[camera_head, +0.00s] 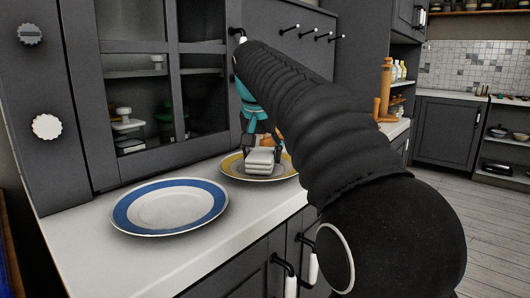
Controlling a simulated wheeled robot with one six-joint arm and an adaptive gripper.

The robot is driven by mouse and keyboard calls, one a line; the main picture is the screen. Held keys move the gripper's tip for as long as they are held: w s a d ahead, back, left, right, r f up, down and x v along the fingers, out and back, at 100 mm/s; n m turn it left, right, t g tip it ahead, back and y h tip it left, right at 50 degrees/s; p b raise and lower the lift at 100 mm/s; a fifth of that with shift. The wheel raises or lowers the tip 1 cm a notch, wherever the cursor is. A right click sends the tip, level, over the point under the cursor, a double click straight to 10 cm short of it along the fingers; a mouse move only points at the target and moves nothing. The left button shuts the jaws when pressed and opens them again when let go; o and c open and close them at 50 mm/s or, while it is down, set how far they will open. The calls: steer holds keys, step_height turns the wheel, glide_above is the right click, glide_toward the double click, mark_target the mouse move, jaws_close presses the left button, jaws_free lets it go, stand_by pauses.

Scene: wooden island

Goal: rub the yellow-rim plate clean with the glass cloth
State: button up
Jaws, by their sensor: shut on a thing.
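The yellow-rim plate (232,168) lies on the white counter near the cabinet, its right side partly hidden by my arm. The glass cloth (261,160), a white folded pad, is at the plate's middle. My gripper (262,150), dark with teal parts above it, points down over the plate and is shut on the cloth. The cloth appears to be on or just above the plate's surface; I cannot tell whether they touch.
A blue-rim plate (170,206) lies on the counter (90,245) at the front left. A dark glass-door cabinet (140,90) stands behind the plates. Hooks (315,34) are on the panel behind. Bottles (399,70) and a wooden mill (385,85) stand farther right.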

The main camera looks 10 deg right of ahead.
steer(key=shift+s+a, duration=0.1)
steer(key=shift+a, duration=0.05)
steer(key=shift+s+a, duration=0.3)
stand_by(0.3)
steer(key=shift+w+d, duration=0.6)
steer(key=shift+d, duration=0.15)
steer(key=shift+s+a, duration=0.25)
steer(key=shift+a, duration=0.05)
